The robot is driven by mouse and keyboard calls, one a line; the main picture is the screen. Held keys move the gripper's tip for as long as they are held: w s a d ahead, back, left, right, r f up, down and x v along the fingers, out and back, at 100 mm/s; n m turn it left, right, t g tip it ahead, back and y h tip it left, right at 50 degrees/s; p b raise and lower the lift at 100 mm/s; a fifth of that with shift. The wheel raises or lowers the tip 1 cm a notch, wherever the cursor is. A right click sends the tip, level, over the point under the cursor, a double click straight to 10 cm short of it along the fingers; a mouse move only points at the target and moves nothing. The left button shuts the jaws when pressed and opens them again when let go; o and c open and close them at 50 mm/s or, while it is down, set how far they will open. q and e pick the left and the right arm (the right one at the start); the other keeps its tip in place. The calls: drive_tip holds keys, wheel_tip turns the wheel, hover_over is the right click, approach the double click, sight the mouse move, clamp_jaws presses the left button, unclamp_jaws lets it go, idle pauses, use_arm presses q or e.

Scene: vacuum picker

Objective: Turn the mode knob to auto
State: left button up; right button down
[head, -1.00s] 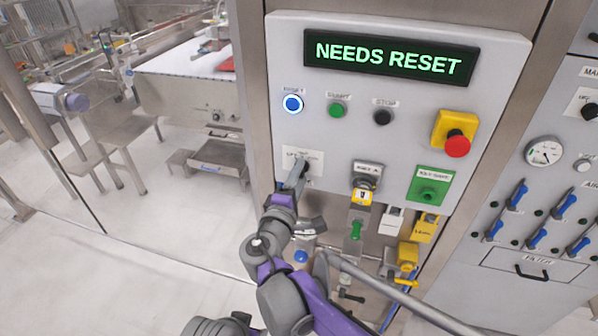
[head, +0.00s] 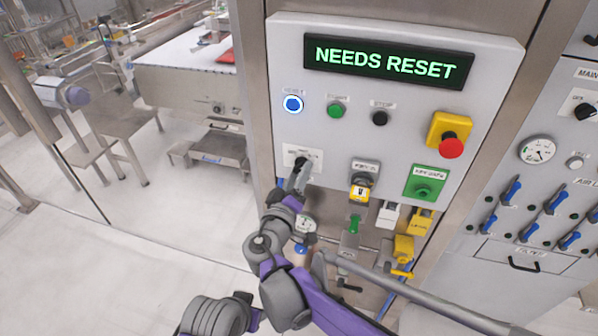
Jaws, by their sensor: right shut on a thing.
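The mode knob (head: 302,161) is a small dark knob on a white label plate at the lower left of the grey control panel (head: 420,125). My right gripper (head: 301,170) is at the knob and shut on it, hiding much of it. The plate's lettering is partly covered and too small to read, so I cannot tell which mode the knob points to. The display (head: 388,62) reads NEEDS RESET in green. My left gripper is not in view.
Above the knob are a lit blue button (head: 293,104), a green button (head: 336,110) and a black stop button (head: 379,118). A red emergency button (head: 451,147) sits on yellow at right. Locks and valves hang below the panel.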

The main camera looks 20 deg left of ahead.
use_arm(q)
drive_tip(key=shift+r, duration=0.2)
use_arm(e)
drive_tip(key=shift+m, duration=0.5)
drive_tip(key=shift+c, duration=1.6)
unclamp_jaws()
drive_tip(key=shift+w, duration=0.1)
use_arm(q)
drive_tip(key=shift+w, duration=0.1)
